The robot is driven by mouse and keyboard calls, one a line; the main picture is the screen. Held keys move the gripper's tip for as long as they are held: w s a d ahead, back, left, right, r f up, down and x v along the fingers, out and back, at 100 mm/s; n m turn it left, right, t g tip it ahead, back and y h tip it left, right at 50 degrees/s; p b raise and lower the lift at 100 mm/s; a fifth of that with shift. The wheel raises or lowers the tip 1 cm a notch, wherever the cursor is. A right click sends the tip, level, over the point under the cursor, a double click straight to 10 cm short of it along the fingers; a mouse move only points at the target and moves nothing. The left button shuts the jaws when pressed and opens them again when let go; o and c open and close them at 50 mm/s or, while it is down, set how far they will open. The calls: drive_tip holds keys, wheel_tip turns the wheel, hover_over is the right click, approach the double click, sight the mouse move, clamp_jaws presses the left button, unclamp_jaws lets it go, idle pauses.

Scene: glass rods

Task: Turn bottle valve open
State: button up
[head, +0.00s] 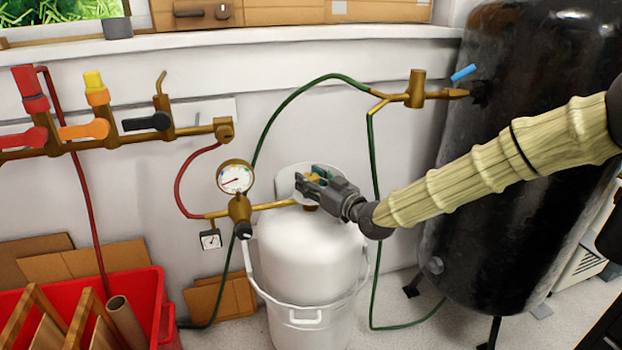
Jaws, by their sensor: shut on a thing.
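A white gas bottle (305,256) stands upright in the middle of the head view, with a brass fitting and pipe (272,205) running left from its top. My gripper (310,182) comes in from the right at the top of the bottle. It is shut on the bottle valve (320,172), of which a small green part shows between and behind the fingers. The fingers hide most of the valve, so its turn angle cannot be told.
A gauge (236,178) sits on the brass regulator left of the bottle. A green hose (290,100) arches behind. A black tank (500,190) stands right, a red crate (145,290) lower left. Pipes with coloured handles (84,129) line the left wall.

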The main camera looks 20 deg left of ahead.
sight(311, 176)
drive_tip(key=shift+w+r+n+g+y+p, duration=0.1)
drive_tip(key=shift+n+g+y+p, duration=1.05)
drive_tip(key=shift+g, duration=0.75)
drive_tip(key=shift+n+g, duration=0.65)
drive_tip(key=shift+g, duration=0.05)
drive_tip(key=o, duration=1)
drive_tip(key=shift+o, duration=0.2)
wheel_tip(311, 176, up, 10)
drive_tip(key=shift+f, duration=0.1)
